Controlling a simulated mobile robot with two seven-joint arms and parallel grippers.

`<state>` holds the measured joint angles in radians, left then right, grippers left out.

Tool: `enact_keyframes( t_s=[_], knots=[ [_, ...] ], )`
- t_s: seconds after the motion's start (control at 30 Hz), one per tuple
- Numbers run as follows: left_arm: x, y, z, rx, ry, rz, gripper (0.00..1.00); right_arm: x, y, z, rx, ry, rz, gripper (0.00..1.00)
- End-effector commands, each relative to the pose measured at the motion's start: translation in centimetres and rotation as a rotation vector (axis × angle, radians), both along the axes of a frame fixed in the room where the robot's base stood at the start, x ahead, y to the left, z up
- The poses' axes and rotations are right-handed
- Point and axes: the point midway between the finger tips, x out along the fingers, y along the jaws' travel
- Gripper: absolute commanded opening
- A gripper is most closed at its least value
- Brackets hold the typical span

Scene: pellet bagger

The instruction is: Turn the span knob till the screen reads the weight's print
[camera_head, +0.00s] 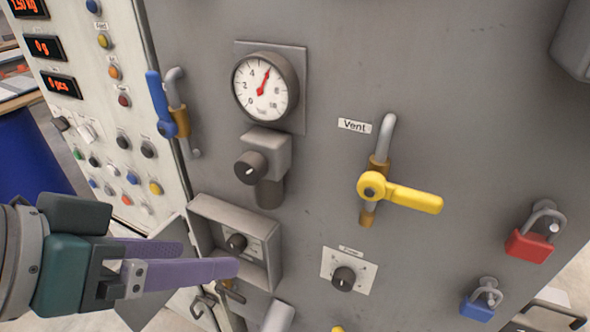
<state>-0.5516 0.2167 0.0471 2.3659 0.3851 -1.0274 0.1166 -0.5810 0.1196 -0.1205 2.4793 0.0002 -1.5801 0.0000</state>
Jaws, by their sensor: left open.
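A dark knob (237,243) sits inside a recessed grey box (262,217) low on the grey panel; its small label is too small to read, so I cannot tell for sure that it is the span knob. My left gripper (209,257) is open, its two purple fingers pointing right toward the box. The front fingertip overlaps the box's lower part in the picture; contact with the knob cannot be told. No weight is visible. My right gripper is not in view.
A dial gauge (265,87) with a regulator knob (251,168) is above the box. A blue-handled valve (160,103) is left, a yellow Vent lever (400,196) right. Another dark knob (343,278) is lower right. Red (528,246) and blue (477,308) padlocks hang at far right.

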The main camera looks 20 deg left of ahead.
Motion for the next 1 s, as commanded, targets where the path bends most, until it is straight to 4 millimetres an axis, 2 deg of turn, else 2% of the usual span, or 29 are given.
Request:
enact_keyframes(
  t_s=[0.03,0.1,0.37,0.7,0.83,0.9,1.0],
  knots=[
    [0.6,0.3,-4.3,-0.024,-0.03,0.015,0.81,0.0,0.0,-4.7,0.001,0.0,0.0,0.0],
    [1.5,0.6,-6.5,-0.067,-0.079,0.04,0.81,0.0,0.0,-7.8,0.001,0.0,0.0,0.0],
    [4.6,2.6,-14.4,-0.226,-0.259,0.14,0.81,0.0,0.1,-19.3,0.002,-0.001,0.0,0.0],
    [7.5,7.0,-23.6,-0.433,-0.504,0.296,0.81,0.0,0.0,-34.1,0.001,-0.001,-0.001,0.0],
    [8.0,8.9,-25.8,-0.499,-0.587,0.35,0.81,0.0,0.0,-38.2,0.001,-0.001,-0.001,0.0],
    [8.2,9.7,-26.5,-0.525,-0.619,0.372,0.81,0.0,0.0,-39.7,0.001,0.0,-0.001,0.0],
    [8.3,10.5,-26.9,-0.551,-0.651,0.393,0.81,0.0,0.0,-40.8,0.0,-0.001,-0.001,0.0]
  ],
)
